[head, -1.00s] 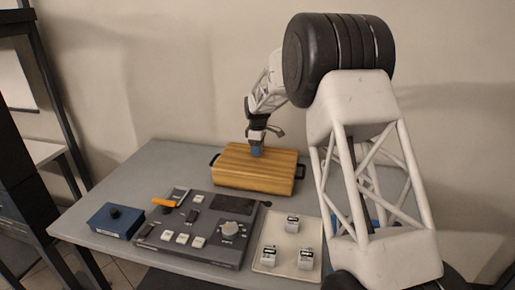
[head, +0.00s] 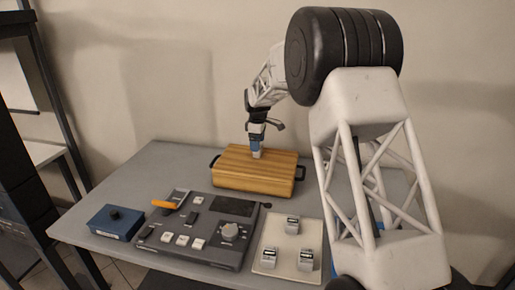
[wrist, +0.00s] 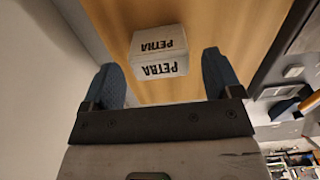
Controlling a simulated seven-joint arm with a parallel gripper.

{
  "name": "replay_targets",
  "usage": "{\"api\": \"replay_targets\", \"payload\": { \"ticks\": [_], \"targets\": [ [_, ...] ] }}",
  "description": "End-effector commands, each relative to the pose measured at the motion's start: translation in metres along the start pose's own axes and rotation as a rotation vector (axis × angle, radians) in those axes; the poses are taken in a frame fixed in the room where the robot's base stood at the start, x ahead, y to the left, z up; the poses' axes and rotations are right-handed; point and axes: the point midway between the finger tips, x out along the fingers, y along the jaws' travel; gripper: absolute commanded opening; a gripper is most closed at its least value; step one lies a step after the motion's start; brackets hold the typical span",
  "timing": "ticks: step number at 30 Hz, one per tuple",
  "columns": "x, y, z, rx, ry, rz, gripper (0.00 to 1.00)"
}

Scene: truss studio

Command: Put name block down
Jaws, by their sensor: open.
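A white name block (wrist: 158,52) lettered "PETRA" shows in the wrist view, between and just beyond the blue fingertips of my gripper (wrist: 166,80). The fingers are apart, with a gap on both sides of the block. The block is over or on a wooden box (head: 258,176) with black handles; its exact contact with the wood is hard to tell. In the head view, my gripper (head: 256,154) is at the box's top, and the block is hidden or too small to make out there.
A cream tray (head: 268,240) with several white blocks (head: 293,224) stands right of a dark control panel (head: 190,252). A blue box with a black knob (head: 115,222) stands at the left. The grey table (head: 150,175) is free left of the wooden box.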

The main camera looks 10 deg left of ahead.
Motion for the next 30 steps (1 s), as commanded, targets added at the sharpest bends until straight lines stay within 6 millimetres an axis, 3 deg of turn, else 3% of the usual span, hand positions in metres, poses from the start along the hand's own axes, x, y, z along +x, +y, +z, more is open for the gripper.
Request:
{"api": "replay_targets", "payload": {
  "ticks": [6,15,30],
  "targets": [
    [-0.038,0.0,0.0,0.0,0.001,0.002,0.85],
    [-0.076,0.0,0.0,0.0,0.001,0.001,0.85],
    [-0.086,0.0,0.0,0.0,0.0,0.0,0.85]
  ]
}}
